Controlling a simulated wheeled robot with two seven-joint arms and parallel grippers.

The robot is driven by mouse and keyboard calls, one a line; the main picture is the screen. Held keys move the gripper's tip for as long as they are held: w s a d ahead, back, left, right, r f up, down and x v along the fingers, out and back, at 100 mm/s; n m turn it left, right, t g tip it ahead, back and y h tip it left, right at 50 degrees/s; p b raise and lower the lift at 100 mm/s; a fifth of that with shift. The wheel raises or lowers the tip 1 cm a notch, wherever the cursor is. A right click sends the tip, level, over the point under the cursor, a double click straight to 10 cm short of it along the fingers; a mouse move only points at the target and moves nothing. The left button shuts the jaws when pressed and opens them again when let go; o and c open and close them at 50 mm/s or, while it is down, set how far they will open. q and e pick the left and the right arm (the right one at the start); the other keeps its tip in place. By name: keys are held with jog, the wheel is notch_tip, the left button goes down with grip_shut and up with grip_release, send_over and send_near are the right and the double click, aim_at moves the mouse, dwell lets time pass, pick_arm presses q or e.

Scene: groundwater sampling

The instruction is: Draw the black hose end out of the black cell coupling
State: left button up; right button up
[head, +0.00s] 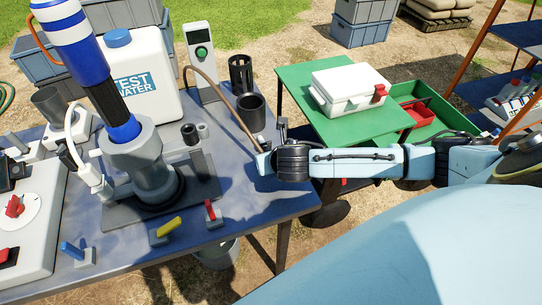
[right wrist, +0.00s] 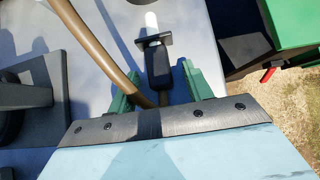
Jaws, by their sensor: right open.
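My right gripper (right wrist: 160,92) is open, with its green fingers apart. Between them, in the right wrist view, is a black piece with a crossbar and white tip (right wrist: 157,62); I cannot tell whether this is the black hose end, the coupling, or both joined. A brown hose (right wrist: 88,38) curves down beside it toward the left finger. In the head view the brown hose (head: 222,98) arches from near the handheld meter down to my right gripper (head: 262,160) at the table's right edge. The black piece is hidden there. My left gripper is not in view.
A grey wellhead (head: 145,160) with a striped tube (head: 72,38) stands on the blue table (head: 250,205). Black cups (head: 251,112), a water container (head: 150,75) and small coloured-handled parts (head: 168,228) surround it. A green cart (head: 310,85) with a white box stands beyond my right arm.

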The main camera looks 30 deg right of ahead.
jog(key=p+v, duration=0.2)
jog(key=v, duration=1.1)
jog(key=shift+r, duration=0.15)
jog(key=shift+s, duration=0.15)
